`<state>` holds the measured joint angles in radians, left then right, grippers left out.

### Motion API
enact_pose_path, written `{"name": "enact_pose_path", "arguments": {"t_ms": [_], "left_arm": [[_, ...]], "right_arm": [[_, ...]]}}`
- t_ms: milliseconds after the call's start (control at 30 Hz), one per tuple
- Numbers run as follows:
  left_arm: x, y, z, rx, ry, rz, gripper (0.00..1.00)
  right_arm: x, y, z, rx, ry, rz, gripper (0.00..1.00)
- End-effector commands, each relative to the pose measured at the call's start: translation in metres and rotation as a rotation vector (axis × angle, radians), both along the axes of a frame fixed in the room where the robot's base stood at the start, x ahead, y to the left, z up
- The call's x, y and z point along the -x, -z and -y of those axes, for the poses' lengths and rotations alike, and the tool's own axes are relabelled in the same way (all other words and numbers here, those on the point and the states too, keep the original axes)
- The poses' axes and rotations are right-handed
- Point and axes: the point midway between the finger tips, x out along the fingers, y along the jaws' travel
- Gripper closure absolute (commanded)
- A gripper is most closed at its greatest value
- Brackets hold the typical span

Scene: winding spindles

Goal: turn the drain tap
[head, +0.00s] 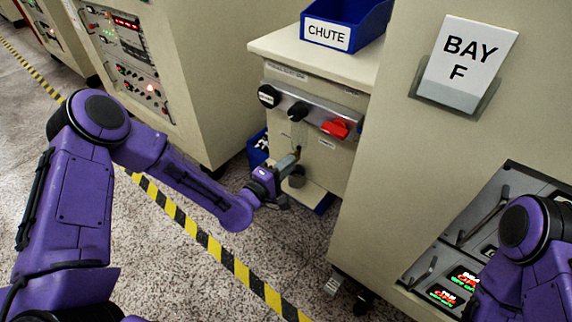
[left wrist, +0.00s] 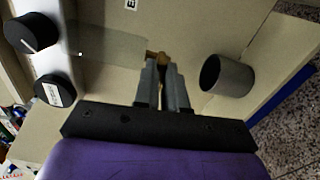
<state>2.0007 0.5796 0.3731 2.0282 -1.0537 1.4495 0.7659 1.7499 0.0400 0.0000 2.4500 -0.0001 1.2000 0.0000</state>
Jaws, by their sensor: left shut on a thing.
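The drain tap is a small brass piece (head: 298,153) on the front of the cream cabinet (head: 319,160), below a sight tube (head: 299,134). My left gripper (head: 291,160) reaches it from the left and is shut on it. In the left wrist view the brass tap (left wrist: 155,57) shows at the tips of my left gripper (left wrist: 163,70); the fingers hide most of it. A grey cup (head: 297,178) stands just below the tap and also shows in the left wrist view (left wrist: 228,77), right of the fingers. My right gripper is out of view.
Above the tap, a metal rail carries black knobs (head: 268,95) (head: 298,110) and a red handle (head: 336,129). A blue CHUTE bin (head: 352,22) sits on top. A blue bin (head: 257,149) stands at the left. A BAY F cabinet (head: 395,150) bounds the right side.

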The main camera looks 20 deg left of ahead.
Motion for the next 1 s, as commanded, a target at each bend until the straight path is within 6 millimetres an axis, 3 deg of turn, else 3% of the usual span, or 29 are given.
{"name": "enact_pose_path", "arguments": {"t_ms": [767,800,867,1000], "left_arm": [[-0.0002,0.0007,-0.0007,-0.092,-0.002,0.033,1.0],[-0.0002,0.0007,-0.0007,-0.092,-0.002,0.033,0.8],[-0.0002,0.0007,-0.0007,-0.092,-0.002,0.033,0.64],[-0.0001,0.0005,-0.0005,-0.091,-0.001,0.033,0.64]], "right_arm": [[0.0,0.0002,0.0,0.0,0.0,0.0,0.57],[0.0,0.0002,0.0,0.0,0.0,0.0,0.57],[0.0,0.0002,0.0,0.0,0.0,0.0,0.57],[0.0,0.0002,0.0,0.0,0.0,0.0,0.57]]}}
